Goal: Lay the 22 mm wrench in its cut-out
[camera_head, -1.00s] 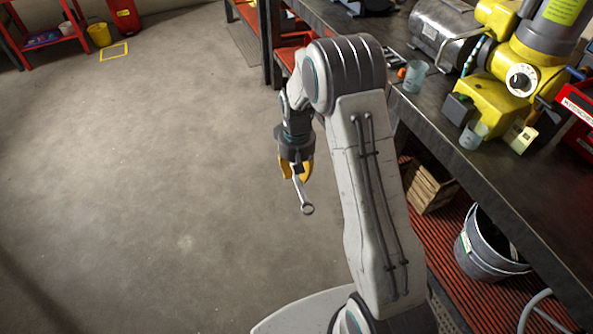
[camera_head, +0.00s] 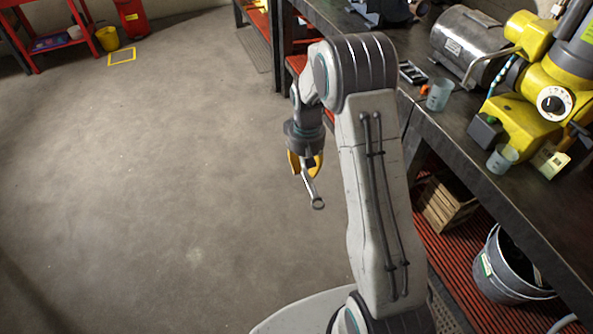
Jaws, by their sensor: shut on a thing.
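My gripper (camera_head: 306,166) hangs pointing down above the bare floor, left of the workbench. Its yellow fingers are shut on a silver wrench (camera_head: 314,190). The wrench tilts downward to the right, with its ring end lowest and free in the air. Its upper end is hidden between the fingers. The size marking on the wrench is too small to read. I cannot make out any wrench cut-out in this view.
The dark workbench (camera_head: 463,140) runs along the right, carrying a grey motor (camera_head: 466,44), a yellow machine (camera_head: 525,115) and clear cups (camera_head: 440,95). Below are a wooden crate (camera_head: 450,203) and a metal bucket (camera_head: 508,270). A red shelf (camera_head: 60,45) stands far left. The middle floor is clear.

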